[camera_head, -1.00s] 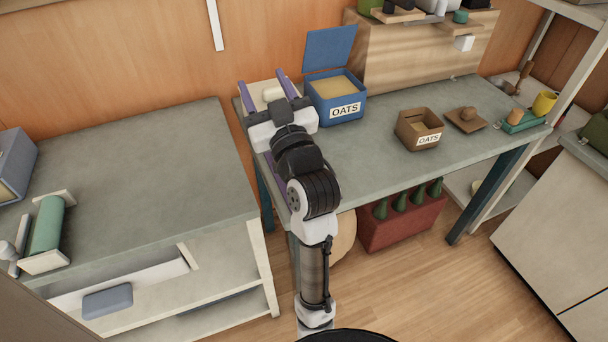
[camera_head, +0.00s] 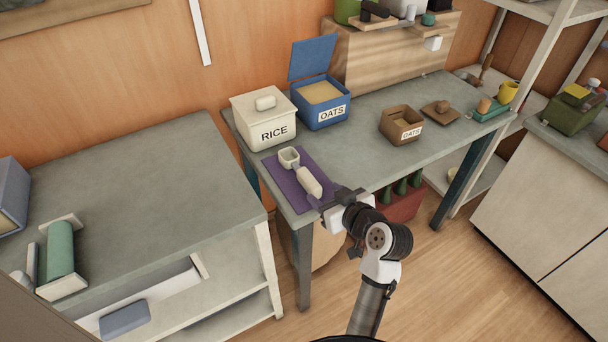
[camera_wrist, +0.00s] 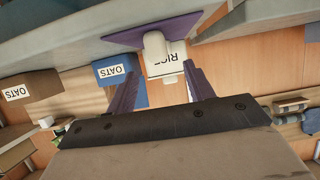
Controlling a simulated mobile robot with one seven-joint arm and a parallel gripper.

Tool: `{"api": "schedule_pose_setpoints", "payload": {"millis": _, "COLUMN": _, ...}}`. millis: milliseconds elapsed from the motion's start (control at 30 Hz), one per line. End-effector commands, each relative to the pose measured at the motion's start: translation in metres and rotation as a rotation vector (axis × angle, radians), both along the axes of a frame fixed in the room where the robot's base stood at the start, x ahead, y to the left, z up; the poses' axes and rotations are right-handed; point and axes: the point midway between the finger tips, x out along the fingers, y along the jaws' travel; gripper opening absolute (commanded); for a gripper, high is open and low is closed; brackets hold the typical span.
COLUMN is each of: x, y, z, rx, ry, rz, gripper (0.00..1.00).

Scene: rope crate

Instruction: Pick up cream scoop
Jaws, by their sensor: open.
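The cream scoop (camera_head: 308,182) lies on a purple mat (camera_head: 284,185) at the near left end of the table. Its square cup (camera_head: 289,156) points toward the rice box, and its thick handle points toward my gripper (camera_head: 330,196). My gripper is open and empty at the table's front edge, just off the handle's end. In the wrist view, the picture is turned over. The scoop (camera_wrist: 155,45) shows ahead, between the two purple fingers of my gripper (camera_wrist: 160,88), with the mat (camera_wrist: 180,26) behind it.
A cream rice box (camera_head: 264,117) with a lid stands behind the mat. Beside it are an open blue oats box (camera_head: 321,102) and a small brown oats box (camera_head: 400,124). The grey table (camera_head: 365,152) is clear between the mat and the brown box.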

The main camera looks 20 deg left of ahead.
Motion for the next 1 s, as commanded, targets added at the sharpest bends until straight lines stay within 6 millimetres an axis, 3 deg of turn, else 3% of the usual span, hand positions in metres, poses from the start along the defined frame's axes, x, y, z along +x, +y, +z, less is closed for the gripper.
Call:
{"api": "schedule_pose_setpoints", "payload": {"millis": 100, "x": 0.013, "y": 0.018, "z": -0.007, "rx": 0.0, "ry": 0.002, "rz": 0.003, "gripper": 0.53}}
{"api": "schedule_pose_setpoints", "payload": {"millis": 700, "x": 0.054, "y": 0.066, "z": -0.028, "rx": 0.0, "ry": 0.0, "rz": 0.0, "gripper": 0.53}}
{"api": "schedule_pose_setpoints", "payload": {"millis": 1000, "x": 0.057, "y": 0.069, "z": -0.031, "rx": 0.0, "ry": -0.002, "rz": -0.001, "gripper": 0.53}}
